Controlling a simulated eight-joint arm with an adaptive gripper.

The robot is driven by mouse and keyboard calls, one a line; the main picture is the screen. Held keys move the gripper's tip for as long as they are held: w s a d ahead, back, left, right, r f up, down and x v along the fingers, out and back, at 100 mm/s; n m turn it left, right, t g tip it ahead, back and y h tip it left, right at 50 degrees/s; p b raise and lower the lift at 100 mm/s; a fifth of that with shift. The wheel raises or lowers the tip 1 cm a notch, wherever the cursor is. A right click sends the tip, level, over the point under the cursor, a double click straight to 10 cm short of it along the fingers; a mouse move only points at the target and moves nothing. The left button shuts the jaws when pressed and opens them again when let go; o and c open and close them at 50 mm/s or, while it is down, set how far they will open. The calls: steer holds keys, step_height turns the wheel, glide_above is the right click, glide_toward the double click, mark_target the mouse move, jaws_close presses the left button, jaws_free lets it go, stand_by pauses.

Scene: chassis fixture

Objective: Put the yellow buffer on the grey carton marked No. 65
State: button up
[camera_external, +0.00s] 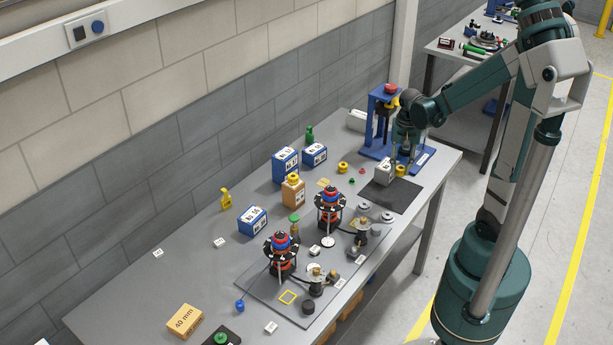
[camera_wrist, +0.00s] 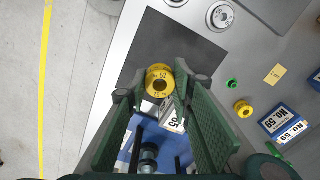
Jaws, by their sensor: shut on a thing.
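The yellow buffer (camera_wrist: 159,80), a flanged round piece with dark lettering, sits between my fingertips in the wrist view. My gripper (camera_wrist: 163,86) is shut on it. In the external view the buffer (camera_external: 400,170) shows just under my gripper (camera_external: 402,160). The grey carton marked 65 (camera_wrist: 173,118) shows partly between my fingers, its other faces hidden by them. In the external view the carton (camera_external: 384,173) stands on the back part of the dark mat, just left of the buffer. I cannot tell whether buffer and carton touch.
The dark mat (camera_external: 388,197) has free room in front. A blue press (camera_external: 376,130) stands close behind. Another yellow flanged piece (camera_external: 343,166), small green and red pieces and blue boxes (camera_external: 286,164) lie to the left. Round metal discs (camera_external: 388,217) lie in front.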

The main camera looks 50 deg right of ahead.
steer(key=w+d+r+m+p, duration=0.5)
steer(key=w+d+r, duration=0.1)
steer(key=w+d, duration=0.2)
steer(key=shift+w, duration=0.75)
steer(key=shift+d+f, duration=0.1)
glide_above(387, 164)
steer(key=shift+s+f, duration=0.1)
steer(key=shift+f, duration=2.7)
steer(key=shift+f, duration=2.1)
steer(key=shift+f, duration=0.2)
steer(key=o, duration=0.9)
steer(key=shift+c, duration=0.2)
